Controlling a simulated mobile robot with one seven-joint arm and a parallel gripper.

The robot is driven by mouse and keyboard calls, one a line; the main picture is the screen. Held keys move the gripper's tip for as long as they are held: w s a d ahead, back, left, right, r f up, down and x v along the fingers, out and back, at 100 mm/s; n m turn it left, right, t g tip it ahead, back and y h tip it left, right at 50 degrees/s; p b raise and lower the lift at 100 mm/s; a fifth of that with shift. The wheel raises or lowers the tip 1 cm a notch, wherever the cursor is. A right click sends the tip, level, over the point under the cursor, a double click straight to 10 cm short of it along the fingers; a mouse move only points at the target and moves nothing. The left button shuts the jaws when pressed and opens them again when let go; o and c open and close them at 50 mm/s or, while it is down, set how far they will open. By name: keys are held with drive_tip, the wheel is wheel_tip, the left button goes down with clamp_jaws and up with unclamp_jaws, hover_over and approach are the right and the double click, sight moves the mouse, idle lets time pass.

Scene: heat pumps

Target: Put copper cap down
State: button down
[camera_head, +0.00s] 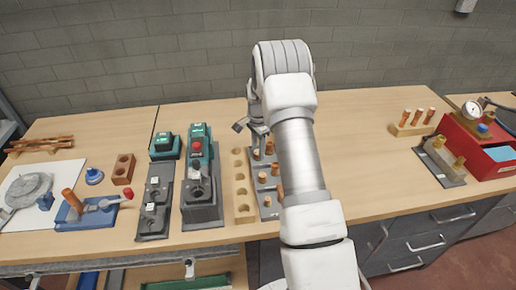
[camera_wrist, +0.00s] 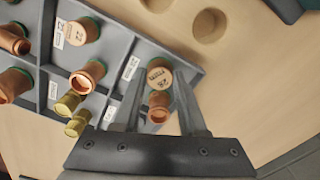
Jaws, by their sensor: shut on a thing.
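My gripper (camera_wrist: 160,84) is shut on a copper cap (camera_wrist: 158,103), which shows between its two fingers in the wrist view. A pale, printed round face (camera_wrist: 159,73) shows at the upper end of the cap. The cap is over or in the right part of a grey divided tray (camera_wrist: 120,44); I cannot tell whether it touches the tray floor. In the head view my gripper (camera_head: 259,141) is at the far end of the same tray (camera_head: 268,213), partly hidden by my arm.
Other copper caps (camera_wrist: 87,76) and two brass pieces (camera_wrist: 77,123) sit in the tray compartments. A wooden strip with round holes (camera_head: 240,186) stands left of the tray. Green-and-grey machines (camera_head: 201,175) are further left.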

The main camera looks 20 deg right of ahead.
drive_tip(key=shift+f, duration=0.15)
drive_tip(key=shift+c, duration=2.2)
unclamp_jaws()
